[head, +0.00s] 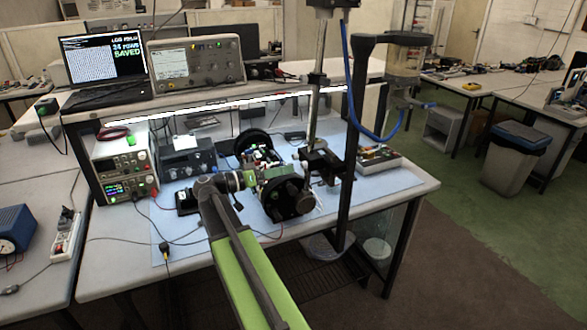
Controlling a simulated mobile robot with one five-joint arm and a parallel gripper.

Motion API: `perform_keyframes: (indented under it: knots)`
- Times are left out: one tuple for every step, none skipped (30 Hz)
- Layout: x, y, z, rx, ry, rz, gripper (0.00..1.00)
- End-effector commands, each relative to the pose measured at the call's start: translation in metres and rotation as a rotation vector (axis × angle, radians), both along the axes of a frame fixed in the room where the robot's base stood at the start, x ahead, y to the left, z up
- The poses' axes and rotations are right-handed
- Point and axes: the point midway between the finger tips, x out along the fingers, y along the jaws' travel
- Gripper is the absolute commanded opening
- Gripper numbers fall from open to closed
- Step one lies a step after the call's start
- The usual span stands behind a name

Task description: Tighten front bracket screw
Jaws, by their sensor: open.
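An opened cylinder assembly lies on the light blue mat (390,184) of the workbench. Its near end is a black round end plate (288,202); a black ring (252,142) stands behind it. Between them sits a chassis with small boards and parts (262,158). My green arm reaches up from the bottom, and my gripper (259,179) is open at the left side of the chassis, close to the near end plate. Whether it touches is too small to tell. The front bracket and its screw cannot be made out.
A black stand (346,150) with a clamp (322,165) rises close right of the assembly. A power supply (125,168) and a grey instrument (187,161) stand at left, with loose cables across the mat. A keypad box (378,158) lies at right. The mat's right end is clear.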

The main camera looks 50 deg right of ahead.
Motion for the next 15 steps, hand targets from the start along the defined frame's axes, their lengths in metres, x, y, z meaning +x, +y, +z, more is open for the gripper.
perform_keyframes:
  knots:
    - [0.008, 0.015, 0.0, 0.0, 0.0, 0.006, 0.44]
    - [0.011, 0.023, 0.0, 0.0, 0.0, 0.004, 0.44]
    - [0.016, 0.034, 0.0, 0.0, 0.0, 0.006, 0.44]
    - [0.019, 0.041, 0.0, 0.0, 0.0, 0.004, 0.44]
    - [0.023, 0.049, 0.0, 0.0, 0.0, 0.006, 0.44]
    - [0.026, 0.059, 0.0, 0.0, 0.0, 0.004, 0.44]
    - [0.03, 0.067, 0.0, 0.001, 0.0, 0.005, 0.44]
    - [0.033, 0.073, 0.0, 0.0, 0.0, 0.004, 0.44]
    - [0.036, 0.082, 0.0, 0.0, 0.0, 0.004, 0.44]
    - [0.038, 0.088, 0.0, 0.0, 0.0, 0.004, 0.44]
    - [0.04, 0.093, 0.0, 0.001, 0.0, 0.003, 0.44]
    - [0.043, 0.099, 0.0, 0.001, 0.0, 0.003, 0.44]
    - [0.044, 0.103, 0.0, 0.0, -0.001, 0.003, 0.44]
    - [0.045, 0.106, 0.0, 0.0, -0.001, 0.003, 0.44]
    - [0.046, 0.109, 0.0, 0.001, -0.001, 0.002, 0.44]
